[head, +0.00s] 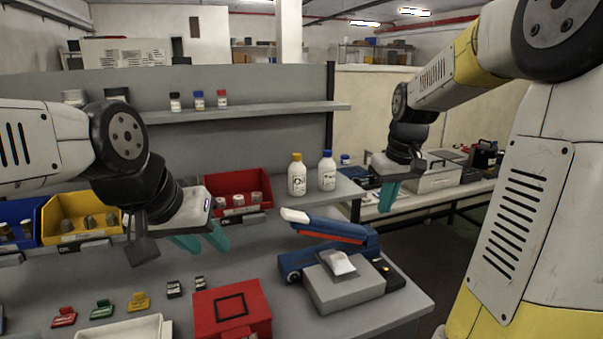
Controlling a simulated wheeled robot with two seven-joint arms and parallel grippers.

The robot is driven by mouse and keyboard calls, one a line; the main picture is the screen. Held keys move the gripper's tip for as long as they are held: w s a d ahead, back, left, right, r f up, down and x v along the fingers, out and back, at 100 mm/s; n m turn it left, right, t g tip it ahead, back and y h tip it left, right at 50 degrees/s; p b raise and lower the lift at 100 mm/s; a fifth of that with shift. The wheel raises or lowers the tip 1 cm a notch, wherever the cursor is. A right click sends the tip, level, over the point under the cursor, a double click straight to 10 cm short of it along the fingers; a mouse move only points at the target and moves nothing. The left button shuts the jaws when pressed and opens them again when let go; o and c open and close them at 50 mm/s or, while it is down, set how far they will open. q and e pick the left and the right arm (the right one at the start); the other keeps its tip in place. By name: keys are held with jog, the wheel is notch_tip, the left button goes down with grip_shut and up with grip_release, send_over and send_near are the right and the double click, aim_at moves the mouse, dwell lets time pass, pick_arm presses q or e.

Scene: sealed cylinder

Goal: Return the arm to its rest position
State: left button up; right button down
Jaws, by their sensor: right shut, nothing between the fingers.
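My left arm comes in from the left, and its gripper (203,241) hangs over the workbench (412,292) in front of the red bin. Its two teal fingers stand apart with nothing visible between them, so it is open. My right arm reaches in from the upper right. Its gripper (388,197) points down, with its teal fingers together and nothing held. It is in the air to the right of the white bottles, with the back table behind it. No sealed cylinder can be made out for certain.
A blue and red device (335,245) with a grey block stands right of my left gripper. A red box (232,308), coloured clips and a white tray (125,328) lie in front. Yellow (80,217) and red bins (237,188) line the back. Two bottles (297,178) stand near the shelf's end.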

jog(key=s+a+r+m+t, duration=0.1)
jog(key=s+a, duration=0.3)
jog(key=s, duration=0.5)
jog(key=s+a+r+m+t+y, duration=0.1)
jog(key=s+a+r+t, duration=0.1)
jog(key=s, duration=0.8)
jog(key=shift+a+y, duration=0.3)
jog(key=shift+a, duration=0.55)
